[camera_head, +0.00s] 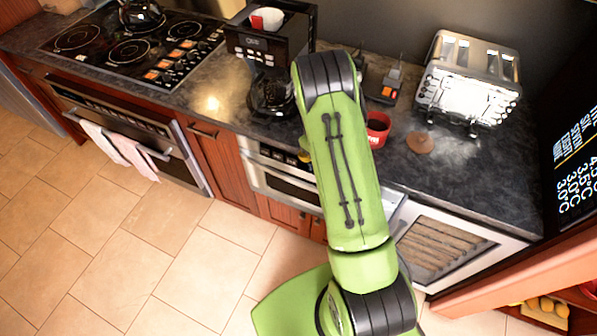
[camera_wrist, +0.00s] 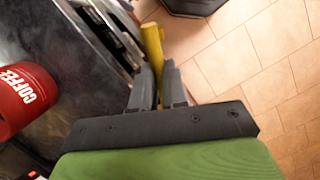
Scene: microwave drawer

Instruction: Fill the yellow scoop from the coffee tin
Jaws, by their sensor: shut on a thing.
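The red coffee tin (camera_head: 377,128) stands on the dark counter, just right of my arm in the head view. Its side with the word COFFEE shows at the left of the wrist view (camera_wrist: 25,95). My gripper (camera_wrist: 158,82) is shut on the yellow scoop (camera_wrist: 153,45), whose yellow length sticks out beyond the fingertips. The scoop is near the counter's front edge, apart from the tin. In the head view my arm hides the gripper and most of the scoop; only a bit of yellow shows at the arm's left. Whether the scoop holds anything cannot be seen.
A coffee machine (camera_head: 248,42) with a red and white cup (camera_head: 267,18) on top and a dark carafe (camera_head: 270,97) stand left of my arm. A toaster (camera_head: 468,80) stands at right. A brown round patch (camera_head: 420,143) lies by the tin. The counter's right front is clear.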

